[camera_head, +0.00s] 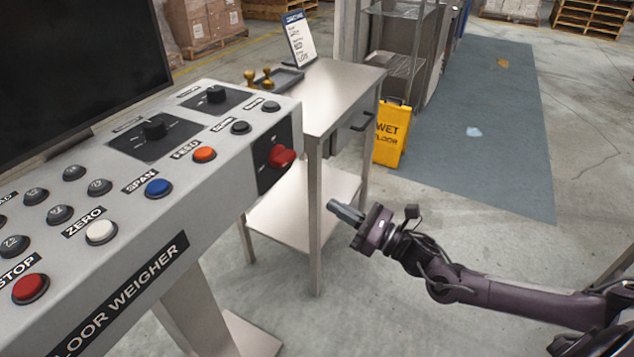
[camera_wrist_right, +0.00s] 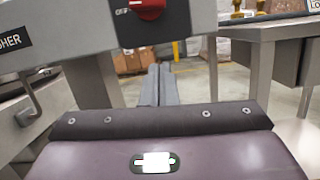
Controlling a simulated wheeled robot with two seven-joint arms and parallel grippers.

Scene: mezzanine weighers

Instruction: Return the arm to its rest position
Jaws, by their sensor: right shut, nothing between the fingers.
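My right gripper (camera_head: 346,212) is shut and empty. In the head view its arm (camera_head: 520,297) comes in from the right, and the gripper points left towards the weigher console, in front of the steel table. In the right wrist view its closed fingers (camera_wrist_right: 160,85) stand together, below and beside the red rotary switch (camera_wrist_right: 150,8), apart from it. In the head view the same red switch (camera_head: 281,157) is on the end face of the floor weigher console (camera_head: 215,190). My left gripper is not in view.
A steel table (camera_head: 335,95) with a dark tray (camera_head: 280,82), brass weights and a sign (camera_head: 300,40) stands beyond the console. A yellow wet floor sign (camera_head: 391,135) and a steel shelf rack (camera_head: 400,60) are behind it. Open floor lies around the right arm.

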